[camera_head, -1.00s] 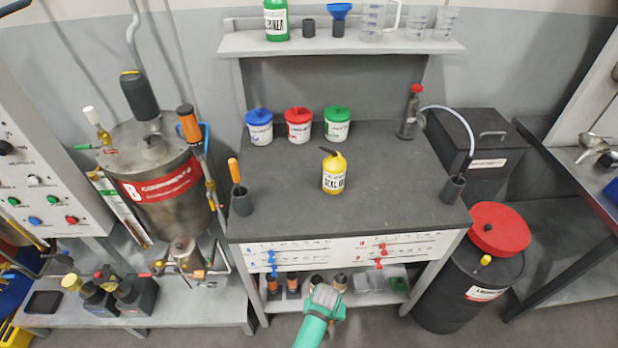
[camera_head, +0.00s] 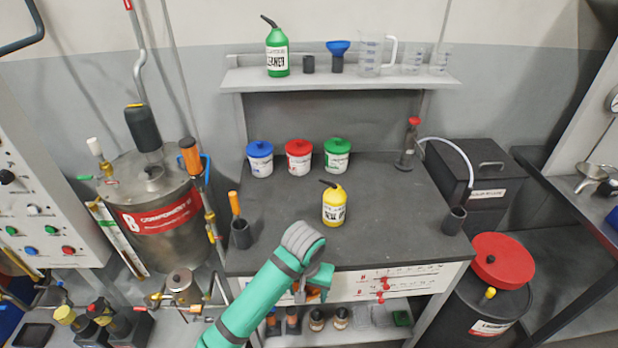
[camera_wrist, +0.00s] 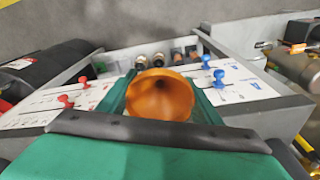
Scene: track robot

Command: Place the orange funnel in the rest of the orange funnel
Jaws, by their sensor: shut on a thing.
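The orange funnel (camera_wrist: 160,97) is in my gripper in the wrist view, its wide mouth facing the camera. In the head view only a small orange part (camera_head: 314,293) shows beside my gripper (camera_head: 312,284), which is in front of the bench's front panel. My gripper is shut on the funnel. On the high shelf, a short dark empty-looking holder (camera_head: 309,65) stands between the green cleaner bottle and a blue funnel (camera_head: 338,47) sitting in a similar holder. The empty-looking one appears to be the orange funnel's rest; no label shows.
The high shelf (camera_head: 250,79) also bears the green bottle (camera_head: 277,56) and clear measuring jugs (camera_head: 370,55). A yellow bottle (camera_head: 334,206) and lidded tubs (camera_head: 299,160) stand on the bench (camera_head: 380,215). Coloured valve handles line the front panel. A metal tank (camera_head: 150,190) is at left.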

